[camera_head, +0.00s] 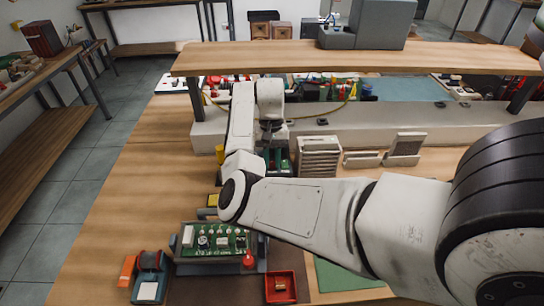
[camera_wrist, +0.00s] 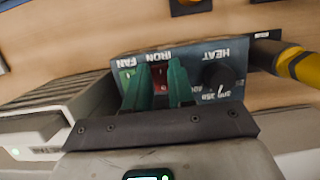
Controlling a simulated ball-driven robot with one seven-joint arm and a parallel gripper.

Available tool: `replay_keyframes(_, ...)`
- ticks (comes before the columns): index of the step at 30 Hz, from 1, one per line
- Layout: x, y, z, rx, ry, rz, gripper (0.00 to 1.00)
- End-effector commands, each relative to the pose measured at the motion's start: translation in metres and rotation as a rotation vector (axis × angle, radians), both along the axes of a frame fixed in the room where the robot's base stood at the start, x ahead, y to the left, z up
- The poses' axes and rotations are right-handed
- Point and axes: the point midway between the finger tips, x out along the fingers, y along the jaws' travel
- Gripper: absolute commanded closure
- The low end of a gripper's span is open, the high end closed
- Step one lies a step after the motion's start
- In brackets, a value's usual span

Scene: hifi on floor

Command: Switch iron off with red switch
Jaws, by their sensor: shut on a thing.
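In the wrist view a dark blue-grey control box fills the middle, its panel lettering upside down: FAN, IRON and HEAT. The red iron switch (camera_wrist: 160,76) sits beside the IRON label. My gripper (camera_wrist: 158,70) has its two green fingers on either side of this switch, with a narrow gap between them. It is shut on the red switch. Whether the switch is on or off cannot be told. In the head view my arm hides most of the box.
A soldering iron with a yellow grip (camera_wrist: 295,63) lies right of the box in the wrist view. A vented white unit (camera_head: 319,157) stands close by in the head view. A circuit board (camera_head: 216,239) and a red tray (camera_head: 281,287) are nearer. A raised shelf (camera_head: 330,56) spans the back.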

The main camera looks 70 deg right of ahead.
Motion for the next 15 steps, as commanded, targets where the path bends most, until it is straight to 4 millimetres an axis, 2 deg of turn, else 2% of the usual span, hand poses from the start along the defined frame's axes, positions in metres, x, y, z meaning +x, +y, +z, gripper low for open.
replay_keyframes(10, 0.0013, -0.0006, 0.0009, 0.004, 0.0, 0.002, 1.0)
replay_keyframes(11, 0.0013, -0.0006, 0.0009, 0.004, 0.0, 0.002, 0.75)
replay_keyframes(13, 0.0012, -0.0005, 0.0008, 0.005, 0.001, 0.002, 0.68)
replay_keyframes(15, 0.001, -0.0004, 0.0007, 0.005, 0.002, 0.001, 0.66)
